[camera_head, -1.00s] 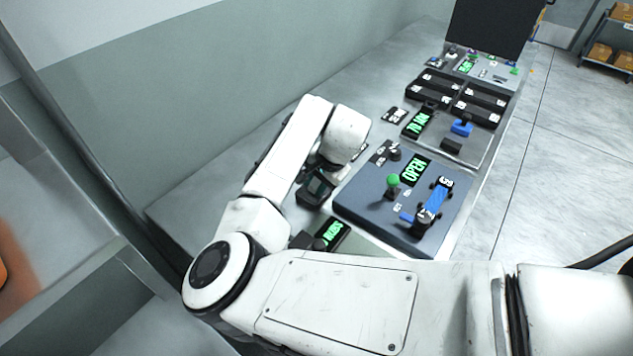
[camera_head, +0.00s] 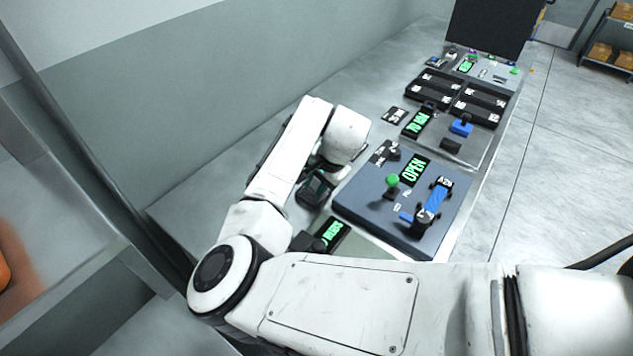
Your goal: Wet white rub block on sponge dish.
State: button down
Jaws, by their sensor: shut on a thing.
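My arm reaches in from the lower right, bends at the left and ends in a white wrist (camera_head: 345,135) over the bench. The fingers of my gripper are hidden behind or below this wrist, so I cannot see them or what is between them. I cannot make out the white rub block. A small dark open-topped box (camera_head: 315,189) with a dull greenish face stands on the bench just below the wrist. It may be the sponge dish, but I cannot tell for sure.
A blue-grey fixture plate (camera_head: 362,214) carries a green knob (camera_head: 392,181), a blue strap piece (camera_head: 433,203) and a lit OPEN display (camera_head: 415,170). Another lit display (camera_head: 330,235) is nearer. Black trays (camera_head: 433,94) stand farther back. Bare bench lies along the grey wall.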

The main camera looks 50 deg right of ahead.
notch_tip(320, 180, up, 7)
jog(key=p, duration=0.6)
dwell(0.4)
jog(key=shift+f, duration=0.1)
dwell(0.7)
